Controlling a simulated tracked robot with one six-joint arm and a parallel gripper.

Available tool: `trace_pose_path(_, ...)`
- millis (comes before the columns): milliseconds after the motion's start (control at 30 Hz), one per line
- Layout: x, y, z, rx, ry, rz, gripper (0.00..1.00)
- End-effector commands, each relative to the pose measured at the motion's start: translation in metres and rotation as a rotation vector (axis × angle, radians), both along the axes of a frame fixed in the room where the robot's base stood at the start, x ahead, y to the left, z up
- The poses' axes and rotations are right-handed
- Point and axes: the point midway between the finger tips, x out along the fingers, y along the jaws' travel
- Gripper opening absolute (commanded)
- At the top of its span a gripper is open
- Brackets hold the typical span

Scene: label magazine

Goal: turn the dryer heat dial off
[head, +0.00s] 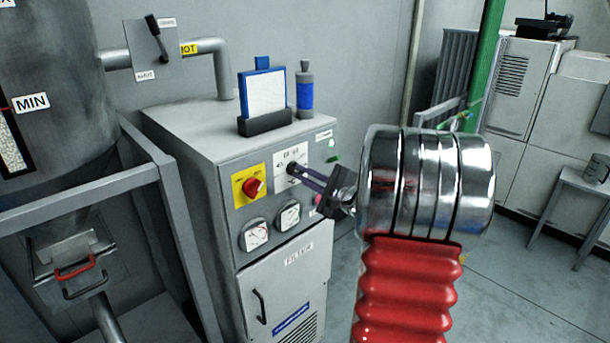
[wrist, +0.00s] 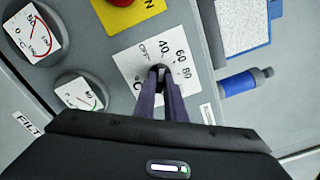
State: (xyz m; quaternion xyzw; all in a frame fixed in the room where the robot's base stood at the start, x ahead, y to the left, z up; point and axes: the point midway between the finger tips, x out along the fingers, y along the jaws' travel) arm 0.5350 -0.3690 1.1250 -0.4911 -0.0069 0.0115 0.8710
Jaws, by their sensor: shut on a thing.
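The heat dial (wrist: 158,71) is a small dark knob on a white plate marked OFF, 40, 60 and 80, on the front of the grey dryer cabinet (head: 190,135). The white plate (head: 283,157) shows in the head view beside the yellow plate. My gripper (head: 291,168) reaches in from the right with its two dark fingers shut on the dial. In the wrist view its fingertips (wrist: 160,78) lie on either side of the knob and hide most of it. I cannot tell which mark the dial points at.
A red knob on a yellow plate (head: 240,196) sits left of the dial. Two round gauges (head: 255,234) are below. A clipboard (head: 265,93) and a blue bottle (head: 305,90) stand on the cabinet top. A metal rail (head: 70,200) runs at the left.

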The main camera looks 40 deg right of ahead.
Motion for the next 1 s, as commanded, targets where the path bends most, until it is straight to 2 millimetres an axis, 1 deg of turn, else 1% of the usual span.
trace_pose_path(400, -0.0001, 0.0026, -0.0035, -0.390, -0.007, 0.005, 0.00)
trace_pose_path(600, -0.0001, 0.0030, -0.0044, -0.553, -0.011, 0.007, 0.00)
trace_pose_path(800, -0.0001, 0.0033, -0.0053, -0.665, -0.014, 0.008, 0.00)
trace_pose_path(1000, -0.0002, 0.0036, -0.0060, -0.720, -0.015, 0.009, 0.00)
